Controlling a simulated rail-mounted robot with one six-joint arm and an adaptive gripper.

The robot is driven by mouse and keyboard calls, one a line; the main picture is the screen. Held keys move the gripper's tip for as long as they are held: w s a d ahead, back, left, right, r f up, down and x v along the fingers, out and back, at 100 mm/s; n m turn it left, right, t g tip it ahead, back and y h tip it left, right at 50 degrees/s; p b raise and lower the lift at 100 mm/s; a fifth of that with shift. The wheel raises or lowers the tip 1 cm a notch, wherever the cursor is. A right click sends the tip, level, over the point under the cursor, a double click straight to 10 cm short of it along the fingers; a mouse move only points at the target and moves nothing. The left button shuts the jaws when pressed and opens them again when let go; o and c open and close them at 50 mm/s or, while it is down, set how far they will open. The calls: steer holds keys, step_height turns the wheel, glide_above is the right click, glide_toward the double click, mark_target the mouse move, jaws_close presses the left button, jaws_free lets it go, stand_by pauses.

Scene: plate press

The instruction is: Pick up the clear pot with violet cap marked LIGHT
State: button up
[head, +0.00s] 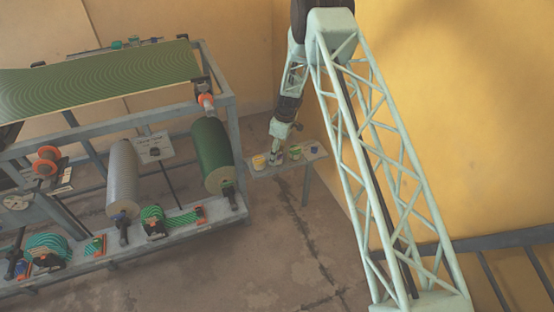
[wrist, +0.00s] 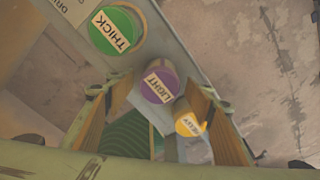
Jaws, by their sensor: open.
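The pot with the violet cap marked LIGHT (wrist: 160,84) stands between my gripper's two fingers in the wrist view. My gripper (wrist: 157,92) is open, with one finger on each side of the cap. I cannot tell whether either finger touches the pot. In the head view my gripper (head: 275,153) is down at the small shelf, and it mostly hides the pot there.
A green-capped pot marked THICK (wrist: 115,30) and a yellow-capped pot (wrist: 190,124) stand on either side of the violet-capped one. A dark blue-capped pot (head: 314,148) is at the right of the shelf (head: 268,172). The press with its green roller (head: 212,155) is at left.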

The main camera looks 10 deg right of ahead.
stand_by(0.5)
steer(key=c, duration=1)
steer(key=shift+r, duration=0.2)
steer(key=shift+r+p, duration=0.35)
steer(key=shift+r, duration=1.2)
steer(key=shift+s+r, duration=0.15)
steer(key=shift+s, duration=0.05)
steer(key=s, duration=0.5)
steer(key=s+r, duration=0.1)
steer(key=s, duration=0.9)
steer(key=shift+s+d+r, duration=0.1)
steer(key=shift+s+r, duration=0.05)
steer(key=shift+s, duration=0.1)
